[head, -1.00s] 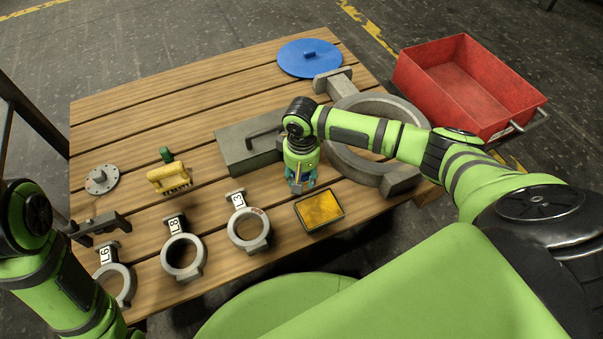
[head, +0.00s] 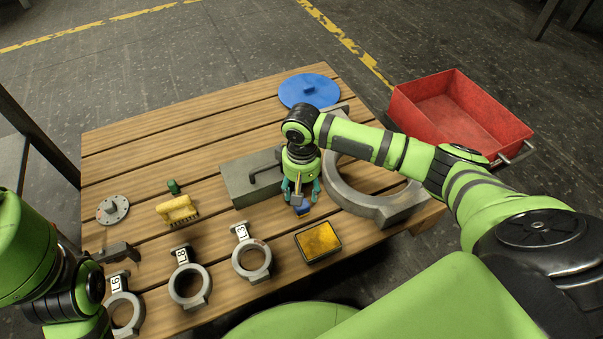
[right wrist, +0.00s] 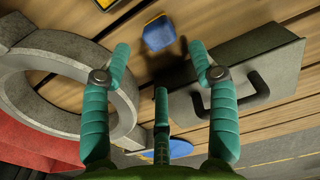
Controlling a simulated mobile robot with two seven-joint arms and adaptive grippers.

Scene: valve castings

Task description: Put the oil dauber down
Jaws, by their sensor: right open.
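The oil dauber seems to be the small blue block with a yellow edge (right wrist: 158,32) just beyond the fingertips in the right wrist view. In the head view its blue part (head: 302,207) shows below my right gripper, partly hidden by the fingers. It appears to rest on the wooden planks, though its contact is hard to see. My right gripper (head: 301,192) points down over it with teal fingers spread. In the right wrist view the gripper (right wrist: 160,50) is open, with nothing between the fingers.
A yellow-filled tray (head: 320,242) lies in front of the dauber. A grey box with a handle (head: 242,185) and a large grey ring (head: 385,212) flank it. Labelled rings (head: 252,262), a yellow brush (head: 177,210) and a blue lid (head: 309,91) share the table. A red bin (head: 455,115) stands right.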

